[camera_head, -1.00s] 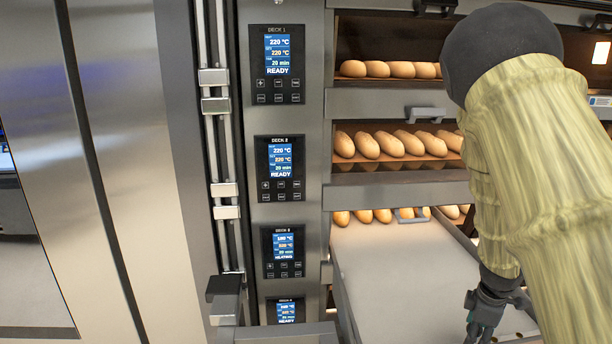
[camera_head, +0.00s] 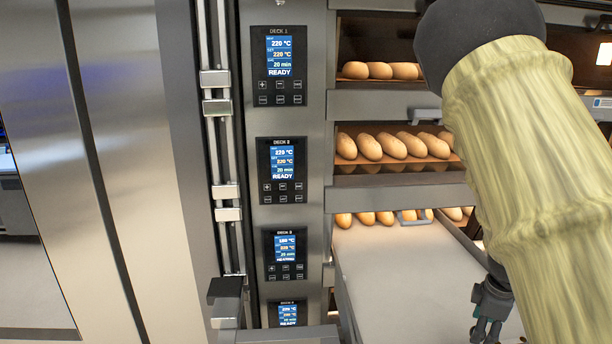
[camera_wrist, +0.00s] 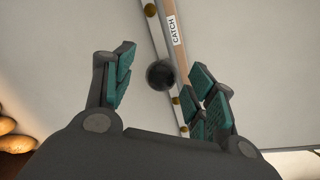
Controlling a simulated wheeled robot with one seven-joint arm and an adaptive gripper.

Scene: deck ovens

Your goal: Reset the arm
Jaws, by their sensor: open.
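My gripper (camera_head: 488,312) shows at the lower right of the head view, partly hidden behind my sleeved arm. In the wrist view my gripper (camera_wrist: 160,88) has its two teal-padded fingers spread apart, with nothing held between them. Beyond the fingers lies a pale flat surface crossed by a strip with brass-coloured studs and a label reading "CATCH" (camera_wrist: 174,30). A dark round knob (camera_wrist: 161,75) shows between the fingers, apart from both of them as far as I can tell.
Deck ovens with bread loaves (camera_head: 392,145) stand behind my arm. A pale loader surface (camera_head: 400,265) extends from below the second deck. Control panels (camera_head: 282,170) line the oven's left column. A dark-capped handle (camera_head: 226,290) juts out at lower left. Loaves (camera_wrist: 12,135) also show at the wrist view's left edge.

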